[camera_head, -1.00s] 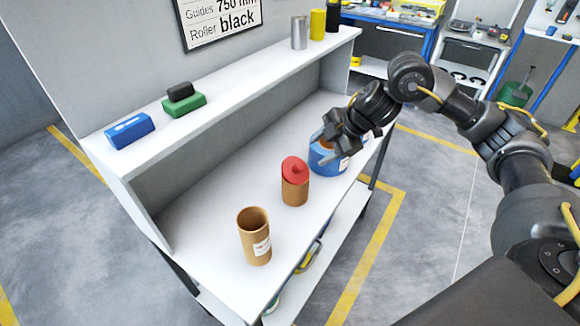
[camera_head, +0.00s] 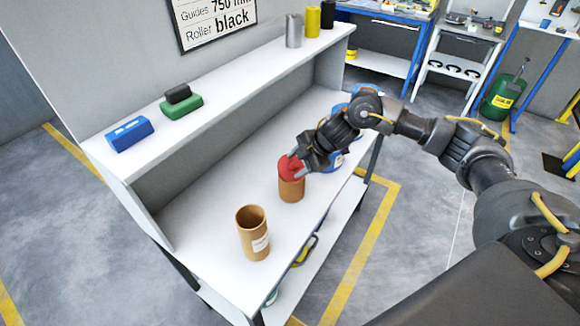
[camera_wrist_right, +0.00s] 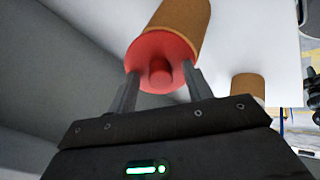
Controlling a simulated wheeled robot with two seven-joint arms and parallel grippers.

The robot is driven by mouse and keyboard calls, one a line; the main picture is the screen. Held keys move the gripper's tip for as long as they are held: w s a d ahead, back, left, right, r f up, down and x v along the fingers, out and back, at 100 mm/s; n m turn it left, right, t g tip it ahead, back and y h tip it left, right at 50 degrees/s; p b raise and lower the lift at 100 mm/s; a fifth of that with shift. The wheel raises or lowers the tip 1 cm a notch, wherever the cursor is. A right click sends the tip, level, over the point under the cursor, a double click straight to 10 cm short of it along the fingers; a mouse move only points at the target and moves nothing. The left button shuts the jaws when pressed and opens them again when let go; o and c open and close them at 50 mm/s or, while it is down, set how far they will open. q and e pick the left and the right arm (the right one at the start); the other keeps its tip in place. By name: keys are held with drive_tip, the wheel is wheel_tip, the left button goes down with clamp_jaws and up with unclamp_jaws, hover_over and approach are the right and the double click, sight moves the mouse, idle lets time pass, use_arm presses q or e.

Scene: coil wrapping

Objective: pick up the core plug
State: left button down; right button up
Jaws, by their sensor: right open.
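The red core plug (camera_head: 290,168) sits on top of a brown cardboard tube (camera_head: 291,190) that stands on the white bench. In the right wrist view the plug (camera_wrist_right: 160,56) is a red disc with a round knob, on the end of its tube (camera_wrist_right: 185,18). My right gripper (camera_head: 296,164) is at the plug. In the right wrist view its open fingers (camera_wrist_right: 160,92) reach toward the disc, one on each side of the knob, with nothing held. Whether they touch the plug cannot be told. My left gripper is not in view.
An open cardboard tube (camera_head: 253,234) with a white label stands nearer on the bench (camera_head: 205,215). A blue object is partly hidden behind my right gripper. The shelf above holds a blue block (camera_head: 130,134), a green block (camera_head: 181,106) and several cylinders at its far end.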

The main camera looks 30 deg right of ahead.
sight(288, 163)
drive_tip(key=shift+c, duration=0.4)
drive_tip(key=c, duration=1)
drive_tip(key=shift+r, duration=0.1)
drive_tip(key=shift+r+b, duration=0.25)
drive_tip(key=shift+b, duration=0.05)
wheel_tip(288, 163, up, 2)
drive_tip(key=shift+r+b, duration=0.2)
drive_tip(key=shift+b, duration=0.5)
drive_tip(key=s+d+r+b, duration=0.3)
drive_tip(key=s+d+r, duration=0.4)
drive_tip(key=s+r, duration=0.3)
drive_tip(key=shift+s, duration=1.1)
